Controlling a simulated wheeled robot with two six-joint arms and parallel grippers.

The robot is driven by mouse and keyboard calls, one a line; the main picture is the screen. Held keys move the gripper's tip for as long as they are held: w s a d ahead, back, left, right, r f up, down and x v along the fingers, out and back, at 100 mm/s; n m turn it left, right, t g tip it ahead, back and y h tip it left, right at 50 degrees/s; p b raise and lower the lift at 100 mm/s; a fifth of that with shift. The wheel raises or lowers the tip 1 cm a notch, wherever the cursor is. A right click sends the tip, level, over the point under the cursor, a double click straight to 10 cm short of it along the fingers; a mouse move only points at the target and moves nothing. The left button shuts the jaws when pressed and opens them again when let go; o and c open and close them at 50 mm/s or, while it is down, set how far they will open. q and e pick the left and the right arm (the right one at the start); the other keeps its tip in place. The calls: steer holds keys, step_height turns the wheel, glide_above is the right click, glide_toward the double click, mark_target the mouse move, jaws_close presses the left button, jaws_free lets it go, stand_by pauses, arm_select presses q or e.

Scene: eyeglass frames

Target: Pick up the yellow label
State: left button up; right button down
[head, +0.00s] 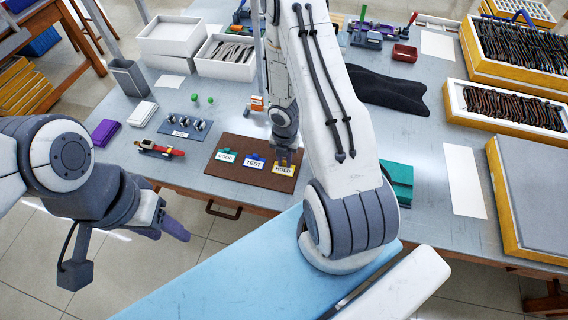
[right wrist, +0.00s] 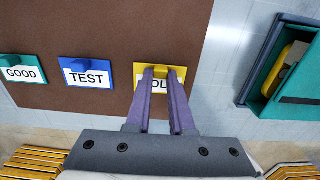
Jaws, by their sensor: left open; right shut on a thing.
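The yellow label (head: 284,168), marked HOLD, is at the right end of the row on the brown board (head: 233,140). It also shows in the right wrist view (right wrist: 160,69), partly covered by the fingers. My right gripper (right wrist: 162,78) is shut on the yellow label, which still appears to be at the board. The green GOOD label (head: 225,156) and the blue TEST label (head: 255,161) lie to its left on the board. My left gripper (head: 178,230) is off the front of the table at the left, open and empty.
A teal case (head: 398,180) stands right of the board. A red-handled tool (head: 160,149) and a plate with small metal parts (head: 185,129) lie to the left. White bins (head: 226,57) stand behind. Trays of eyeglass frames (head: 512,104) fill the right side.

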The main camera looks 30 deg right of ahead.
mark_target(285, 163)
steer(key=shift+r, duration=0.2)
step_height(285, 163, up, 18)
steer(key=p, duration=1.8)
steer(key=shift+f, duration=0.15)
